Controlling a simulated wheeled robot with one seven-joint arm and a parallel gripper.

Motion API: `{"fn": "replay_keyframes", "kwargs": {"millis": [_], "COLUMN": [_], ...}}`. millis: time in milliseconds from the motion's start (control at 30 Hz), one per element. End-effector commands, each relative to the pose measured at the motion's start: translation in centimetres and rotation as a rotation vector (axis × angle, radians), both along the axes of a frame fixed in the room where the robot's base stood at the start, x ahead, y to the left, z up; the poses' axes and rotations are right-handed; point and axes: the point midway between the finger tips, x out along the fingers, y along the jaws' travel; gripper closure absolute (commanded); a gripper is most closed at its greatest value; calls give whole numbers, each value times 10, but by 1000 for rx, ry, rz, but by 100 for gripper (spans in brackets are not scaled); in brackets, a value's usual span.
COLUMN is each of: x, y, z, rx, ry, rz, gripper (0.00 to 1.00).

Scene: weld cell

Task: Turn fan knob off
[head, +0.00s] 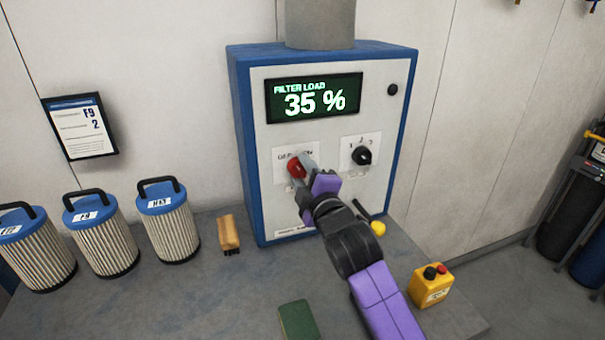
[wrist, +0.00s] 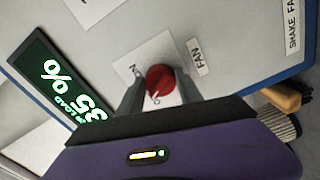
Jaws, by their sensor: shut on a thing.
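The red fan knob (head: 295,167) is on the white front of a blue-sided control box. It also shows in the wrist view (wrist: 159,78), with a "FAN" label (wrist: 197,55) beside its plate. My gripper (head: 301,169) is shut on the knob, one finger on each side of it. My gripper hides part of the knob's plate in the head view, so the knob's exact setting is hard to tell.
The control box (head: 239,160) has a green display (head: 314,98) reading "FILTER LOAD 35 %" and a black knob (head: 361,156) at right. Filter cartridges (head: 168,225), a brush (head: 228,234), a green pad (head: 298,321) and a yellow button box (head: 432,289) stand on the bench.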

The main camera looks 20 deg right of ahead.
Motion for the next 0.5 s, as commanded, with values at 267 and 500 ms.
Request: {"fn": "replay_keyframes", "kwargs": {"millis": [267, 500], "x": [0, 0], "y": [0, 1], "z": [0, 0], "rx": [-184, -269], "ry": [1, 2], "rz": [0, 1], "gripper": [98, 98]}}
